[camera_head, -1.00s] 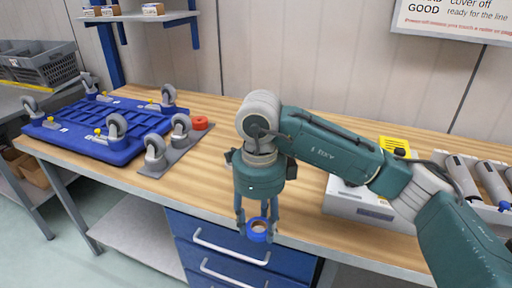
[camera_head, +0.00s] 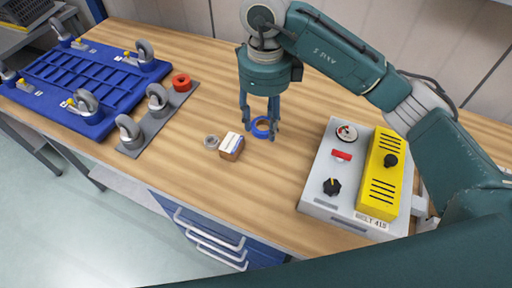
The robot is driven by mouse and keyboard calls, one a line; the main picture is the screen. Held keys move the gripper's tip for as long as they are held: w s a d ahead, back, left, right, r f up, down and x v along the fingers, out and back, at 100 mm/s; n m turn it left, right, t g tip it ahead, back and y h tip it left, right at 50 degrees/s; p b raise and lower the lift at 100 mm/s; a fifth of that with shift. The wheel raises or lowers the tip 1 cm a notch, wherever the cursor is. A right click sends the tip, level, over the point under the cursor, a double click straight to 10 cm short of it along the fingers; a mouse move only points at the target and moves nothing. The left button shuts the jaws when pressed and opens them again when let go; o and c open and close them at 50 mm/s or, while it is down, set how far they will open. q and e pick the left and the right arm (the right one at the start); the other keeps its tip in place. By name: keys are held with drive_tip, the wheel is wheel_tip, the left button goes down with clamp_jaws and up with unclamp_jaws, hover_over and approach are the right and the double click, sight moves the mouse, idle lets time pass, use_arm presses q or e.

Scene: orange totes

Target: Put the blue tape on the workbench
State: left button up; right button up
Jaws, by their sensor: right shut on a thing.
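The blue tape (camera_head: 262,132) is a blue ring between the fingertips of my right gripper (camera_head: 261,126). The gripper points down over the wooden workbench (camera_head: 190,178) and is shut on the tape. The tape is at or just above the bench top; I cannot tell whether it touches. My left gripper is not in view.
A small brown and white box (camera_head: 231,147) and a grey ring (camera_head: 211,142) sit just left of the tape. A grey control box (camera_head: 319,190) with a yellow cover (camera_head: 381,175) stands to the right. A blue wheeled dolly (camera_head: 98,85), grey plate with casters (camera_head: 150,135) and red roll (camera_head: 181,82) lie left.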

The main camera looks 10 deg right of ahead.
drive_tip(key=p, duration=0.2)
hover_over(263, 163)
wheel_tip(263, 163, down, 10)
drive_tip(key=shift+f, duration=0.1)
wheel_tip(263, 163, down, 5)
drive_tip(key=shift+a+f+p, duration=0.1)
drive_tip(key=shift+a+p, duration=0.05)
drive_tip(key=shift+p, duration=0.65)
drive_tip(key=shift+f, duration=0.25)
drive_tip(key=o, duration=1.1)
drive_tip(key=shift+r, duration=0.1)
